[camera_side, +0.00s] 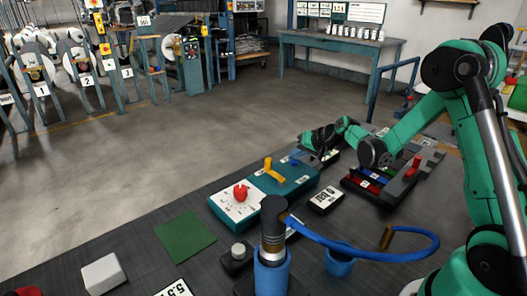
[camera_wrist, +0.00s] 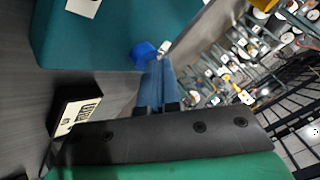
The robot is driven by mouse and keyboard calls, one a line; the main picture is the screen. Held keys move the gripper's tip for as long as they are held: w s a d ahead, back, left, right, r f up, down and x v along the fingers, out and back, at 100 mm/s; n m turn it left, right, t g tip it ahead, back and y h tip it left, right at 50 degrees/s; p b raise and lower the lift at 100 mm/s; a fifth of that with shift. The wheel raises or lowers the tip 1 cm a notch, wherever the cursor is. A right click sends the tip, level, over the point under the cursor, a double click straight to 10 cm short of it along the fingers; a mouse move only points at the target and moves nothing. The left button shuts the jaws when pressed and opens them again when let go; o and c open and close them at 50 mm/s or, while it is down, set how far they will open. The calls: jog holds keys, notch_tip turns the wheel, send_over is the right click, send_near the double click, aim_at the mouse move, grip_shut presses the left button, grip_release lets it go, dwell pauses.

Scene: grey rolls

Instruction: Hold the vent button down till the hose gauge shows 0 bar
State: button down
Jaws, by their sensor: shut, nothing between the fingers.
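A teal box (camera_side: 266,199) stands on the dark bench and carries a white dial with a red knob (camera_side: 241,191), a yellow lever (camera_side: 272,171) and a small blue button (camera_side: 292,161). My gripper (camera_side: 306,150) is at the box's far end. In the wrist view, its fingers (camera_wrist: 158,64) are shut and empty, tips right beside the blue button (camera_wrist: 143,54). I cannot tell whether they touch or press it. A small dark unit with a white display (camera_side: 326,198) lies beside the box; its reading is too small to make out. Which display is the hose gauge is unclear.
A blue hose (camera_side: 365,253) curves across the front of the bench. A tray with red and blue compartments (camera_side: 372,180) and a red-handled device (camera_side: 412,170) lie to the right. A green mat (camera_side: 185,237) and white block (camera_side: 103,273) lie to the left.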

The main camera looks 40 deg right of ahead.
aim_at(296, 166)
dwell(0.8)
jog(key=shift+r, duration=0.9)
jog(key=shift+r, duration=2.5)
jog(key=s+a+r+n+g+h, duration=0.1)
jog(key=s+a+n, duration=0.6)
jog(key=s+a, duration=0.7)
jog(key=shift+s+r+n+g, duration=0.4)
jog(key=shift+s+r+g, duration=0.1)
jog(key=shift+s+r, duration=0.5)
